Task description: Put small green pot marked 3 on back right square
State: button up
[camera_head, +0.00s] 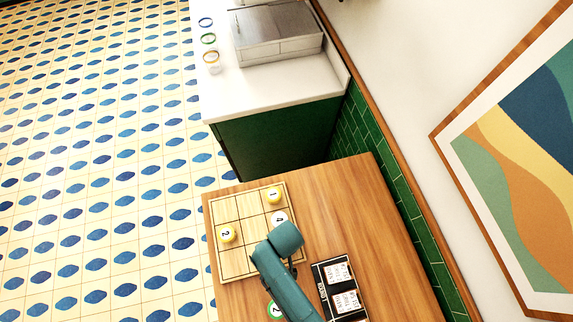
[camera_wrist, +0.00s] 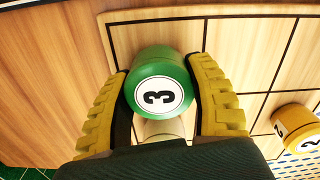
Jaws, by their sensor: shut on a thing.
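The small green pot marked 3 (camera_wrist: 161,92) is between the two yellow-padded fingers of my gripper (camera_wrist: 163,100) in the wrist view. My gripper is shut on it, with the white 3 label facing the camera. A pale rounded shape shows just below the pot; I cannot tell what it is. In the head view my gripper (camera_head: 290,268) is over the near right part of the wooden grid board (camera_head: 240,262), and my arm hides the held pot. The board's far right square in that view holds a yellow pot marked 1 (camera_head: 273,195).
A yellow pot marked 2 (camera_head: 227,233) is on the board's left column; a pale pot marked 4 (camera_head: 279,218) is on the right column, partly behind my arm. A green pot marked 2 (camera_head: 276,311) stands off the board. A dark box with cards (camera_head: 340,288) lies to the right.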

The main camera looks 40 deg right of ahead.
jog(key=shift+f, duration=0.1)
jog(key=o, duration=1.2)
